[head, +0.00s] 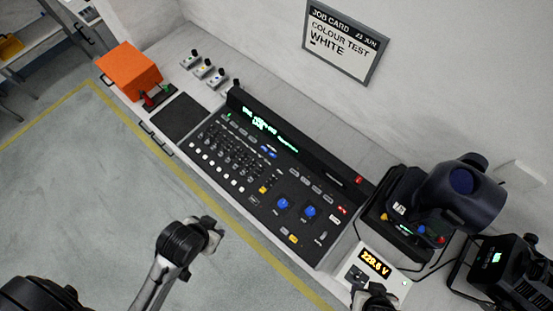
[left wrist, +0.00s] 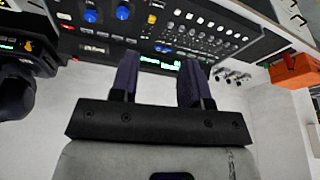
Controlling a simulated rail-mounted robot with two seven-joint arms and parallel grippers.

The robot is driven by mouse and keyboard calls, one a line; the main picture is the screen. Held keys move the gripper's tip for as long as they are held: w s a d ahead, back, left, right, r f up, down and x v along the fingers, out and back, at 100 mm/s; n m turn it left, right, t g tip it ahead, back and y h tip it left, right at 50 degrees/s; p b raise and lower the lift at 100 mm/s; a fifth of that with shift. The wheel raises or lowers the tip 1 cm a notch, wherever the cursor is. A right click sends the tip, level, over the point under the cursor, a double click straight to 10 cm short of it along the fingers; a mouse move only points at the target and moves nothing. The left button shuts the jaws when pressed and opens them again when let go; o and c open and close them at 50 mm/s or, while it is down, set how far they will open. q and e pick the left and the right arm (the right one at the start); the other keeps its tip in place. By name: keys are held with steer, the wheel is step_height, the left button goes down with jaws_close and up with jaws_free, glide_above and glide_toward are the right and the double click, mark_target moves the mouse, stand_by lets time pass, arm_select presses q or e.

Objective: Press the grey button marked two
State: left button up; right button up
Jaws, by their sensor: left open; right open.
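The black lighting console (head: 225,175) lies along the bench. It carries small grey buttons (head: 305,180) near its display, but their markings are too small to read, so I cannot tell which is marked two. The console also shows upside down at the top of the left wrist view (left wrist: 215,12). My left gripper (left wrist: 160,68) is open and empty, with two dark fingers apart; I see no contact with the console. In the head view my left arm ends over the floor in front of the bench. My right gripper (head: 375,292) is open at the bottom, beside the voltage meter (head: 375,262).
A black stage light (head: 455,190) stands at the console's right end, with another dark unit (head: 510,265) and cables beyond it. An orange box (head: 130,70) and small switch boxes (head: 203,68) stand at the left end.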

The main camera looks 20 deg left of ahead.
arm_select(q)
steer(key=shift+a, duration=0.15)
jaws_close()
steer(key=shift+d, duration=0.2)
stand_by(0.3)
steer(key=shift+a, duration=0.2)
stand_by(0.7)
